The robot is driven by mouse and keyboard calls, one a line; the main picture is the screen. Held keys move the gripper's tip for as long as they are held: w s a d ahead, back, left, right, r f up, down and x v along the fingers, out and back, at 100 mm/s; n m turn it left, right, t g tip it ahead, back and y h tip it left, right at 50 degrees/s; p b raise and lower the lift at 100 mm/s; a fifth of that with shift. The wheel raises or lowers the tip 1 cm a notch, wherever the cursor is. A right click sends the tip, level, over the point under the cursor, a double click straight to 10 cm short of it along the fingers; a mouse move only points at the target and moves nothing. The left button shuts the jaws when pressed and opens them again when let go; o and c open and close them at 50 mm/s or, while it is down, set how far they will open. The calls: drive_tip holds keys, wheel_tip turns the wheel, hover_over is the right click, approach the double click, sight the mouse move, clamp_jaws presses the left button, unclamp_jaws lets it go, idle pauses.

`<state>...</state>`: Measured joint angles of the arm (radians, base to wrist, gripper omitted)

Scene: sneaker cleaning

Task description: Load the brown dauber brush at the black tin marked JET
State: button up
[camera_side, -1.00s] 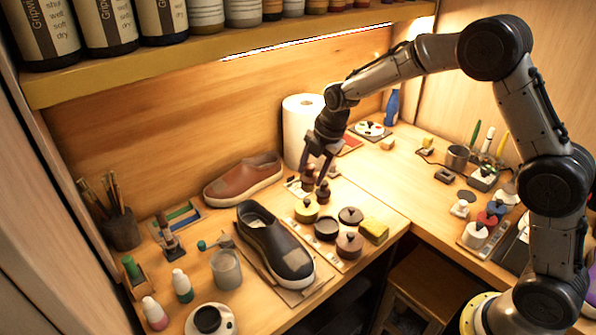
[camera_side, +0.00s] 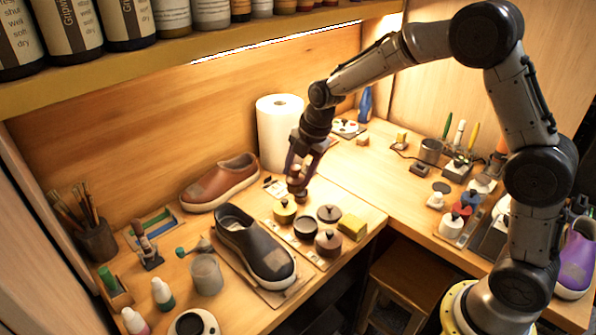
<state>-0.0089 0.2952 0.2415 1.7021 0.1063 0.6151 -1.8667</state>
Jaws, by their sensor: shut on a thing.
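My gripper (camera_side: 298,179) is low over the far end of the row of tins, jaws pointing down. It is shut on a small brown dauber brush (camera_side: 300,195), whose dark head shows below the fingers; the fingers hide much of its handle. I cannot tell whether the head touches the surface below. An open black tin (camera_side: 305,228) lies nearer the camera, just below the brush in the picture. Its marking is too small to read. The brush is apart from this tin.
Lidded tins stand close around the open one: yellow (camera_side: 285,212), dark brown (camera_side: 329,213) and brown (camera_side: 328,244). A yellow sponge (camera_side: 352,227) is at right. A black shoe (camera_side: 257,246) lies left, a brown shoe (camera_side: 221,182) behind. A paper roll (camera_side: 278,132) stands behind the gripper.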

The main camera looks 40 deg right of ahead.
drive_tip(key=shift+g, duration=0.4)
drive_tip(key=shift+s+d+f, duration=0.1)
drive_tip(key=shift+s+f, duration=0.45)
drive_tip(key=shift+f, duration=0.95)
drive_tip(key=shift+s+d+f, duration=0.1)
drive_tip(key=shift+s+f, duration=0.45)
drive_tip(key=shift+f, duration=0.95)
drive_tip(key=shift+s+d+f, duration=0.1)
drive_tip(key=shift+s+f, duration=0.45)
drive_tip(key=shift+f, duration=0.95)
drive_tip(key=shift+f, duration=0.6)
drive_tip(key=w+v, duration=0.1)
drive_tip(key=v, duration=0.6)
drive_tip(key=shift+w+a+r, duration=0.2)
drive_tip(key=shift+w+a, duration=0.1)
